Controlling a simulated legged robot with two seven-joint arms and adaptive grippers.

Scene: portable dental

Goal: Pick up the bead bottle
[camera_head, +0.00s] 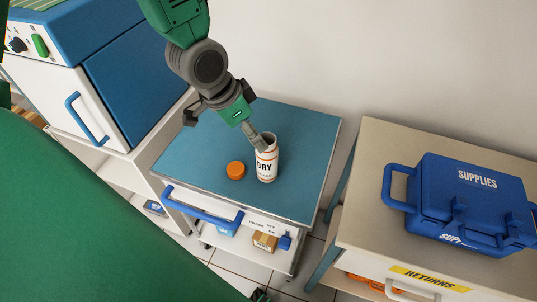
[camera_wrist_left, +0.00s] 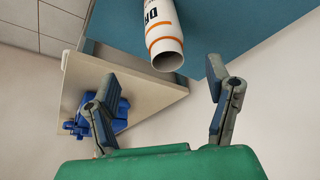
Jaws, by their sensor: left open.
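The bead bottle (camera_head: 267,168) is white with orange bands and dark lettering ending in "RY". It stands upright and uncapped on the blue top of the cart (camera_head: 200,150). An orange cap (camera_head: 235,170) lies just left of it. My left gripper (camera_head: 258,140) comes down from above, with its fingers at the bottle's mouth in the head view. In the left wrist view the left gripper (camera_wrist_left: 161,80) is open and empty, and the bottle (camera_wrist_left: 160,25) lies ahead, its open mouth pointing toward the gap between the fingers. Contact cannot be told. My right gripper is not in view.
A blue supplies case (camera_head: 470,205) sits on a beige cabinet (camera_head: 375,150) at the right. A blue-and-white cabinet (camera_head: 120,80) stands left of the cart. The cart has a blue handle (camera_head: 203,205) in front. Its top is otherwise clear.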

